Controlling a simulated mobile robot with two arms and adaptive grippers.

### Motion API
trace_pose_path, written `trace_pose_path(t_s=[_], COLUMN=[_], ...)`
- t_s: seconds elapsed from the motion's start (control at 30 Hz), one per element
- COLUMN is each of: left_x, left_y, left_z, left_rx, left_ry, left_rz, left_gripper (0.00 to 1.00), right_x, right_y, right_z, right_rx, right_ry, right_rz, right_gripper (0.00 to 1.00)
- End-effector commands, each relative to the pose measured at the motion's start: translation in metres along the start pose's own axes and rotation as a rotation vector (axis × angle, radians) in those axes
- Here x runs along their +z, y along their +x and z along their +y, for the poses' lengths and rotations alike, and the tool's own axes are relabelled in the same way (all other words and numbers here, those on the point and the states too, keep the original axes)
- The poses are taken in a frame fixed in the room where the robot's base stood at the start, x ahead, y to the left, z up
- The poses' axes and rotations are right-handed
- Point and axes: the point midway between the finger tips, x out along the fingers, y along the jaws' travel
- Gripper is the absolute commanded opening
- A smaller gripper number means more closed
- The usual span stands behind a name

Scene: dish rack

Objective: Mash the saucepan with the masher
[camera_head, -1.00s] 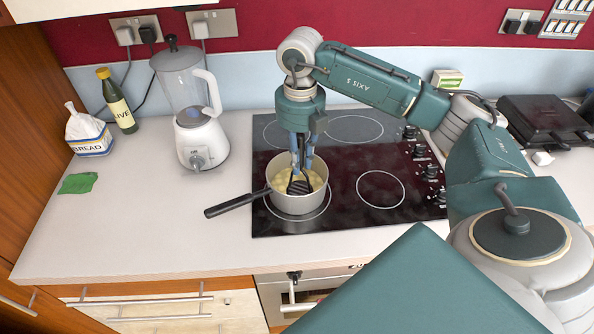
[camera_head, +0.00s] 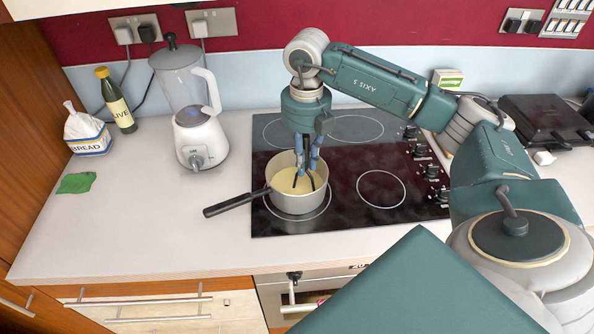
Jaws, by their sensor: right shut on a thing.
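The light saucepan (camera_head: 297,203) stands on the front left burner of the black hob, its dark handle pointing left. Smooth pale yellow contents show inside it. My right gripper (camera_head: 305,167) points down over the pan and is shut on the masher (camera_head: 311,178). The masher's dark prongs go down into the yellow contents, and its head is hidden in them. My left gripper is not in view.
The hob (camera_head: 367,215) has bare burners to the right and behind. A white blender (camera_head: 198,137), a bottle (camera_head: 117,103), a bread bag (camera_head: 86,132) and a green cloth (camera_head: 76,183) stand or lie to the left. The front left counter is clear.

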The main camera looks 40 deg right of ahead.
Motion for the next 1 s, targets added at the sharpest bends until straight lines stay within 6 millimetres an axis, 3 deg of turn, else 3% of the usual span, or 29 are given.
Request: trace_pose_path(t_s=[0.2,0.33,1.0], left_x=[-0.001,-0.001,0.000], left_y=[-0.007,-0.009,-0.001], left_z=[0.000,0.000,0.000], left_rx=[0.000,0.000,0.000], left_ry=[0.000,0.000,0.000], left_rz=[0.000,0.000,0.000], left_gripper=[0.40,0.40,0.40], right_x=[0.033,0.044,0.047], right_y=[-0.011,-0.013,0.001], right_z=[0.007,0.008,0.008], right_rx=[0.003,0.001,0.000], right_ry=[0.004,0.002,0.001], right_rz=[0.000,-0.001,-0.001], right_gripper=[0.00,0.00,0.00])
